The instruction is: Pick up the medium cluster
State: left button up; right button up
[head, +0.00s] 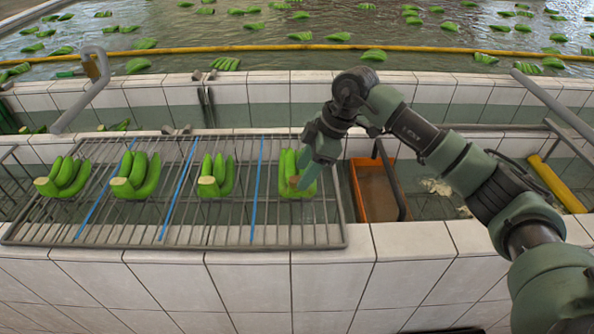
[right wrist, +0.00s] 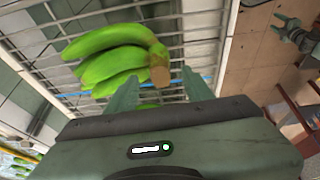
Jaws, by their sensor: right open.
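Four green banana clusters lie in a row on a wire rack (head: 120,236), parted by blue strips. They are the far left cluster (head: 68,175), the second (head: 145,175), the third (head: 218,172) and the right-hand one (head: 287,165). I cannot tell for sure which is the medium one. My right gripper (head: 303,183) is over the right-hand cluster and hides part of it. In the right wrist view a cluster (right wrist: 105,52) lies just beyond the open fingers (right wrist: 160,90), its cut crown near the gap between them. My left gripper is not in view.
An orange bin (head: 375,190) stands right of the rack. A tiled ledge (head: 420,242) runs along the front. Behind are a tiled wall, metal rails (head: 85,95) and a water basin with many floating clusters.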

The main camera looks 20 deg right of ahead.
jog(key=shift+x, duration=0.95)
jog(key=shift+c, duration=0.3)
grip_shut()
jog(key=shift+w+r, duration=0.1)
jog(key=shift+r, duration=0.05)
jog(key=shift+r, duration=0.1)
